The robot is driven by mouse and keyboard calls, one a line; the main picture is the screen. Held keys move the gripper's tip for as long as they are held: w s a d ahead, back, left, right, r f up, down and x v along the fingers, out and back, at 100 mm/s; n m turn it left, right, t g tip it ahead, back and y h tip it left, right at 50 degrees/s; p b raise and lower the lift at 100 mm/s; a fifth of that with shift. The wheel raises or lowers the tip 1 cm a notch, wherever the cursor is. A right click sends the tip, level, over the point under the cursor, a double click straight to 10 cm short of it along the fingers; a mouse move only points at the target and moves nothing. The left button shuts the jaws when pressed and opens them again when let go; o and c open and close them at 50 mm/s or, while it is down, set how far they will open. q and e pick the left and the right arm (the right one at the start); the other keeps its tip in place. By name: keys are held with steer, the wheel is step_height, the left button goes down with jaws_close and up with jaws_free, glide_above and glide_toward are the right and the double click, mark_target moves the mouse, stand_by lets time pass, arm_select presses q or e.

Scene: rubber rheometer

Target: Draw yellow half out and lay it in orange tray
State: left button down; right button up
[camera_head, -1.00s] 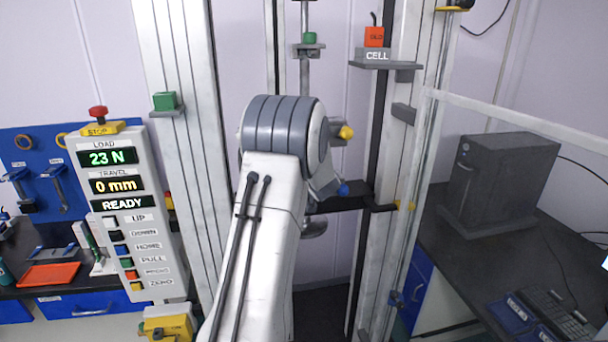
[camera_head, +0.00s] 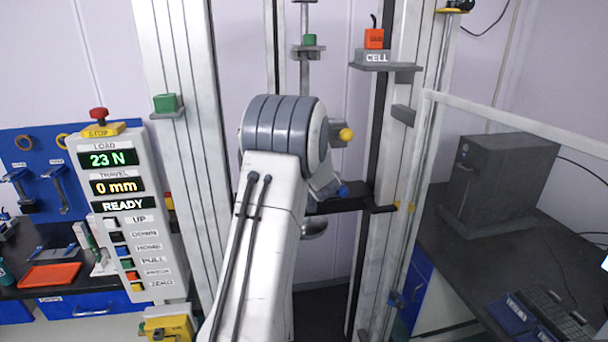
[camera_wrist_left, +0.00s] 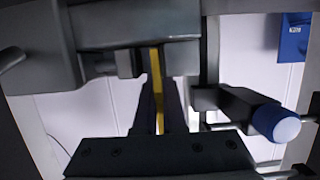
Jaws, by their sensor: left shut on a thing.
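The yellow half (camera_wrist_left: 155,68) shows in the left wrist view as a narrow yellow strip. My left gripper (camera_wrist_left: 160,98) is shut on it, with one dark finger on each side. The strip's upper end meets the grey grip of the testing machine (camera_wrist_left: 125,25); I cannot tell whether the grip still clamps it. In the head view my left arm covers the gripper and the strip. The orange tray (camera_head: 50,275) lies on the dark bench at the far left, and its visible floor looks empty. My right gripper is not in view.
The control panel (camera_head: 112,215) stands between the tray and the machine frame (camera_head: 185,130), reading 23 N, 0 mm, READY. A yellow knob (camera_head: 346,135) and a blue knob (camera_head: 343,190) stick out beside my arm. A guard rail (camera_head: 500,115) crosses at the right.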

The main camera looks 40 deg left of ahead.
arm_select(q)
steer(key=shift+s+d+f+b, duration=0.1)
steer(key=shift+s+d+b, duration=0.1)
steer(key=shift+s+d, duration=0.85)
steer(key=shift+s+d+b, duration=0.2)
steer(key=shift+s+d, duration=0.65)
steer(key=shift+d, duration=0.35)
steer(key=s+d, duration=0.4)
steer(key=shift+d, duration=0.3)
steer(key=d+f+m+t+h+b, duration=0.2)
steer(key=d+f+m+h, duration=0.3)
steer(key=d+f, duration=0.5)
steer(key=w+d+f+m+t+h+b, duration=0.1)
steer(key=d+f+m+t+h+b, duration=0.2)
steer(key=d+f, duration=0.7)
steer(key=d+m+h+b, duration=0.1)
steer(key=d+m+h, duration=0.1)
steer(key=d+h, duration=0.1)
steer(key=shift+d, duration=0.55)
